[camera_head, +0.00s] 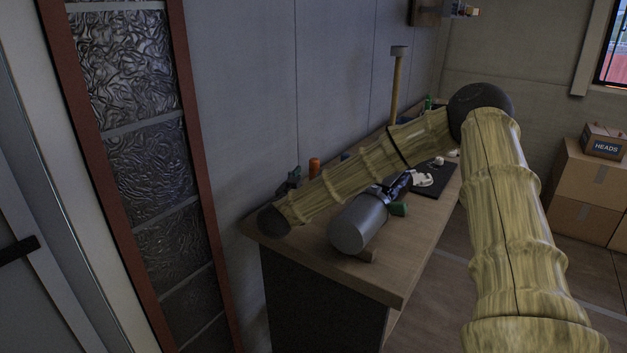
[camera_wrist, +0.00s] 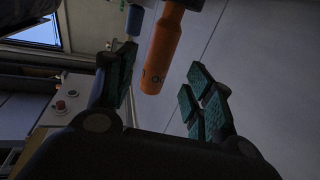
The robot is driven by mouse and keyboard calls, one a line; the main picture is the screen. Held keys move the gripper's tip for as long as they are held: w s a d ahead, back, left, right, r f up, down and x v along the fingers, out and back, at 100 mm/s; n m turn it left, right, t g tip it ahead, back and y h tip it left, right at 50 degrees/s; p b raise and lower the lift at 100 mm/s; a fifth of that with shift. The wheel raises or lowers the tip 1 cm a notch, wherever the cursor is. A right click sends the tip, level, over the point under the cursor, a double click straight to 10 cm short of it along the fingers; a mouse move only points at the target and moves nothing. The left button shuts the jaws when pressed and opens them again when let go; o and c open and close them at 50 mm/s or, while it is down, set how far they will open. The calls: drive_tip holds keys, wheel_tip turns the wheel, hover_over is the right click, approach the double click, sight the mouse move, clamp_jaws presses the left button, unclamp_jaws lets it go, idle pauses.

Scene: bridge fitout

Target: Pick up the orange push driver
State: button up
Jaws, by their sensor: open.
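The orange push driver (camera_wrist: 163,50) shows in the wrist view as an orange cylinder with dark lettering. Its near end lies between my two fingers in the picture, with a gap visible on both sides. My gripper (camera_wrist: 160,88) is open, with teal pads, and I see no contact; how deep the driver sits between the pads is hard to tell. In the head view an orange upright piece, apparently the same driver (camera_head: 314,166), stands by the wall at the back of the counter. My forearm hides its lower part and most of my gripper there.
The wooden counter (camera_head: 385,280) runs along the wall. A blue-and-green handle (camera_wrist: 134,22) is close beside the driver. White pieces rest on a dark mat (camera_head: 436,188). Boxes (camera_head: 585,185) stand at right.

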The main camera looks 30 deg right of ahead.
sight(313, 173)
drive_tip(key=shift+x, duration=2.6)
drive_tip(key=shift+s+r, duration=0.1)
drive_tip(key=shift+c, duration=0.4)
clamp_jaws()
drive_tip(key=shift+r, duration=0.1)
drive_tip(key=shift+r, duration=4.9)
